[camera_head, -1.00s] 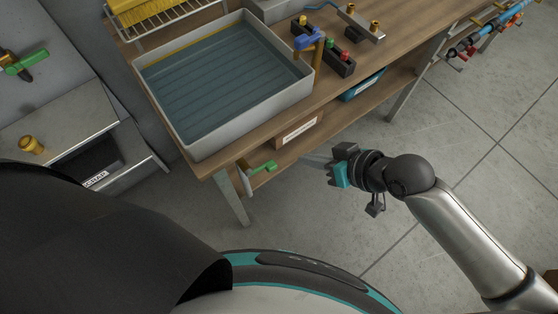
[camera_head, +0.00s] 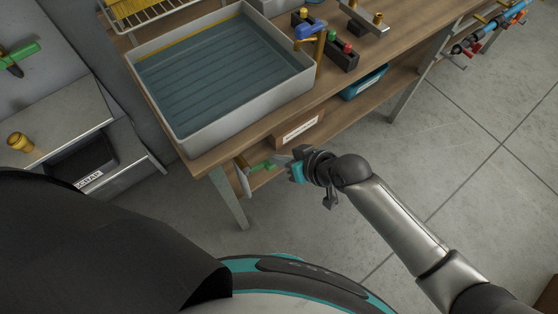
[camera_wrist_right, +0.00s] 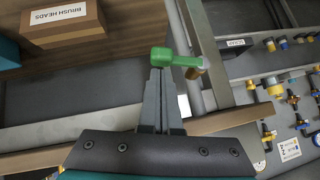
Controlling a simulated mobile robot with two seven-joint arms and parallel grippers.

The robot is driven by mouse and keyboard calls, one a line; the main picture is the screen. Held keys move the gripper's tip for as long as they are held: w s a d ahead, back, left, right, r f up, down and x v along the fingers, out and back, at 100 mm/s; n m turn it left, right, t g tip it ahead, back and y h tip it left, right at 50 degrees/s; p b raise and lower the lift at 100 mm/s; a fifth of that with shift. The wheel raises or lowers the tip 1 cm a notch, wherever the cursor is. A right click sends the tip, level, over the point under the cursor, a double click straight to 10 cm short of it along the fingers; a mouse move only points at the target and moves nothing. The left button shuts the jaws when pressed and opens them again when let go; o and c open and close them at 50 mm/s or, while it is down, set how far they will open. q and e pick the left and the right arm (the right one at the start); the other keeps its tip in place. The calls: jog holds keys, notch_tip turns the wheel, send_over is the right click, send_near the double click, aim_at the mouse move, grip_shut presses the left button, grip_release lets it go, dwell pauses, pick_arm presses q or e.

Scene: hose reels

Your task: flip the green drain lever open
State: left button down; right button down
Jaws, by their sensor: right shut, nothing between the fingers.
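The green drain lever (camera_head: 262,167) sits on a pale fitting below the front edge of the bench, under the water-filled basin (camera_head: 190,140). In the right wrist view the lever (camera_wrist_right: 176,58) shows as a green bar with a rounded left end, lying across just beyond my fingertips. My right gripper (camera_head: 284,161) is shut and empty, its tips close to the lever's right end in the head view. The wrist view shows the same shut fingers (camera_wrist_right: 160,80) pointing at the lever; I cannot tell whether they touch it. My left gripper is out of view.
A brown box (camera_head: 298,130) labelled brush heads and a teal bin (camera_head: 362,84) stand on the lower shelf. A table leg (camera_head: 229,199) is just below the lever. A second green-handled valve (camera_head: 22,56) is on the left wall. The floor at right is clear.

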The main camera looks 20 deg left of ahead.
jog(key=shift+f, duration=0.25)
